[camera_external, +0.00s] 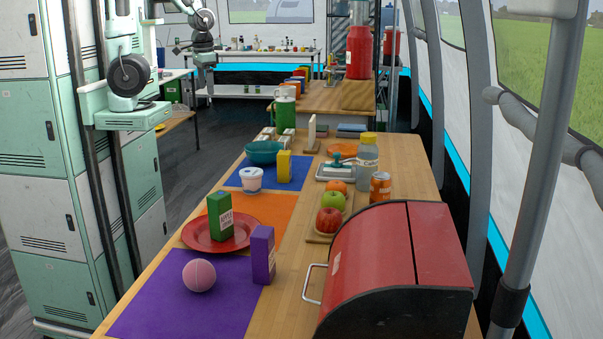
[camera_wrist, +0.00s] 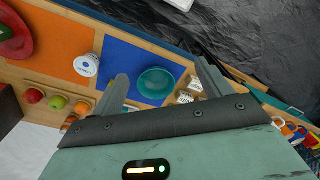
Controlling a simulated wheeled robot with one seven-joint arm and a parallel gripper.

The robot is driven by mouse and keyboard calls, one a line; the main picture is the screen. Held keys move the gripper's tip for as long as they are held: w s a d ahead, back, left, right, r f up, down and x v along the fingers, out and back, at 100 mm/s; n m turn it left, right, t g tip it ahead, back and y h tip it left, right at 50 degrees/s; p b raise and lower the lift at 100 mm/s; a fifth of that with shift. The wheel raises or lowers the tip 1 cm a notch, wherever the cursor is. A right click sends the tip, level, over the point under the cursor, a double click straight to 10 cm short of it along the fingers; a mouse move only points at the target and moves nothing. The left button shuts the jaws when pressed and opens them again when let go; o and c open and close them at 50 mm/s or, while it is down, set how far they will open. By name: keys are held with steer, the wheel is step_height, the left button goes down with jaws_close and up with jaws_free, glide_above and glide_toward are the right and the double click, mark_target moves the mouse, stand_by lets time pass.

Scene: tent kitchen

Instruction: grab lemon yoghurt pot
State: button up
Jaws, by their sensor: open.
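In the wrist view the white pot (camera_wrist: 87,65) is seen from above, left of my fingers. My gripper (camera_wrist: 163,82) is open and empty, its fingers spread over the view of the teal bowl (camera_wrist: 156,83).
The teal bowl (camera_external: 264,153) and a yellow carton (camera_external: 284,166) stand close behind the pot. A red plate (camera_external: 190,238) with a green carton (camera_external: 220,215) is in front.

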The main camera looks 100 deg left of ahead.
steer(key=shift+o, duration=0.3)
steer(key=m, duration=2.5)
glide_above(251, 171)
step_height(251, 171, down, 9)
steer(key=shift+h, duration=0.3)
steer(key=f+b, duration=0.1)
steer(key=f, duration=0.4)
steer(key=f+b, duration=0.2)
steer(key=f, duration=0.3)
steer(key=shift+w+d+f+b, duration=0.1)
steer(key=shift+w+f+b, duration=0.1)
steer(key=shift+f+b, duration=0.1)
steer(key=shift+s+f+b, duration=0.15)
steer(key=shift+f+b, duration=0.6)
steer(key=shift+f, duration=2.25)
steer(key=c, duration=1)
